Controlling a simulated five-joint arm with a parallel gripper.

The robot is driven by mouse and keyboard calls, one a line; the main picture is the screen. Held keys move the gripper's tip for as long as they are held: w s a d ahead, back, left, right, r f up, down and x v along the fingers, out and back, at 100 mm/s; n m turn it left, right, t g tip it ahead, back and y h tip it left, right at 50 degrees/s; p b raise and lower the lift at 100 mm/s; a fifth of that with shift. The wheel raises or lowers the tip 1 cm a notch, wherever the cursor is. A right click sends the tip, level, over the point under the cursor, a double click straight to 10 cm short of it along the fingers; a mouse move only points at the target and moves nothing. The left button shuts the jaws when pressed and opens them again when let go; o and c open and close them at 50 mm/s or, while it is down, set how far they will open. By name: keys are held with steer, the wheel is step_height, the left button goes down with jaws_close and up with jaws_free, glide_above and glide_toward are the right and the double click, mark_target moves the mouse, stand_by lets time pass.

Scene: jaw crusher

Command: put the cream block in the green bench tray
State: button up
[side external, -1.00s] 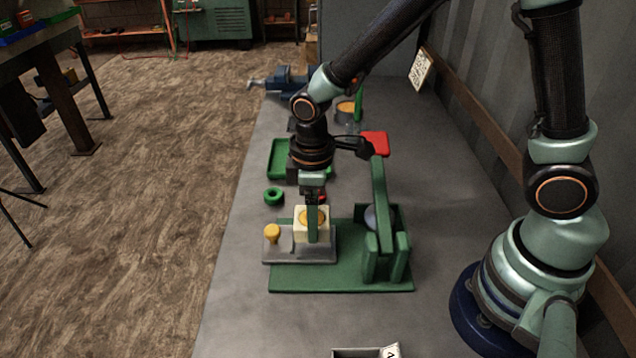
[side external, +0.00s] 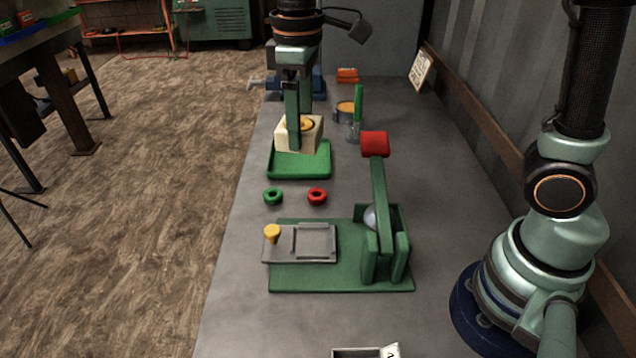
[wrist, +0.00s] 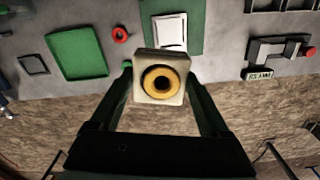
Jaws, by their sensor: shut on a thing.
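The cream block (side external: 314,139) has a yellow ring on its top face and is held in my gripper (side external: 299,133). In the wrist view the cream block (wrist: 144,63) sits between my two fingers, with the yellow ring facing the camera. The green bench tray (side external: 302,175) lies flat on the bench and looks empty where it shows. In the side view the block overlaps the tray's far part and looks raised above it. In the wrist view the green tray (wrist: 78,54) shows to the left of the block, apart from it.
The green crusher base (side external: 340,282) stands nearer, with its grey sliding plate (side external: 288,246) and a red-topped lever (side external: 375,145). A green ring (side external: 273,196) and a red ring (side external: 317,196) lie between tray and crusher. A grey tin (side external: 347,113) stands right of the tray's far end.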

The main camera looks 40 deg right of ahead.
steer(key=w+d+m, duration=0.6)
steer(key=w+m, duration=0.2)
steer(key=w, duration=0.3)
steer(key=m, duration=0.8)
glide_above(300, 167)
step_height(300, 167, down, 3)
step_height(300, 167, down, 19)
steer(key=shift+w, duration=0.15)
steer(key=shift+f, duration=0.15)
steer(key=o, duration=1.5)
steer(key=shift+o, duration=0.2)
